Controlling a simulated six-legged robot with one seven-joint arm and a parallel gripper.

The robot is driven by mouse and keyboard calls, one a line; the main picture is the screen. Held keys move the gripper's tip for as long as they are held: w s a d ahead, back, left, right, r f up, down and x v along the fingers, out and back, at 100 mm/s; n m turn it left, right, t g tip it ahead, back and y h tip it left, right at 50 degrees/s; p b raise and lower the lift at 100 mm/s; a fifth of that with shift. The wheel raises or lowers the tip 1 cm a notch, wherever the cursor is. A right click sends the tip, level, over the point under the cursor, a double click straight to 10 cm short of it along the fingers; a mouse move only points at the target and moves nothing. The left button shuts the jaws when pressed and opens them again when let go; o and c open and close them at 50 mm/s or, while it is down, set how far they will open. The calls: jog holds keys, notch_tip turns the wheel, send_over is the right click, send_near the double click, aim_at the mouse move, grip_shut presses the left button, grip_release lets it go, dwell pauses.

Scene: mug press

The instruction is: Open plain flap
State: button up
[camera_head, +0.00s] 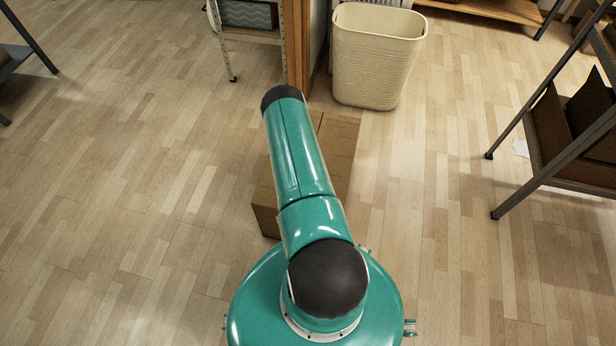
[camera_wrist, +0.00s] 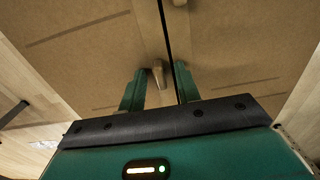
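A cardboard box (camera_head: 342,135) stands on the floor, partly hidden behind my arm in the head view. In the wrist view its top shows as a left flap (camera_wrist: 85,55) and a right flap (camera_wrist: 245,40), with a narrow dark gap between them. Both look brown; I cannot tell which one is the plain flap. Contact is unclear. The head view hides the gripper.
A cream bin (camera_head: 375,60) stands behind the box at the right. A wooden post (camera_head: 297,45) and a white wheeled rack (camera_head: 250,35) are behind it. A metal-legged shelf (camera_head: 560,150) stands at the right. The floor to the left is clear.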

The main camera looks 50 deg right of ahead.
grip_shut()
jog(key=shift+r, duration=0.15)
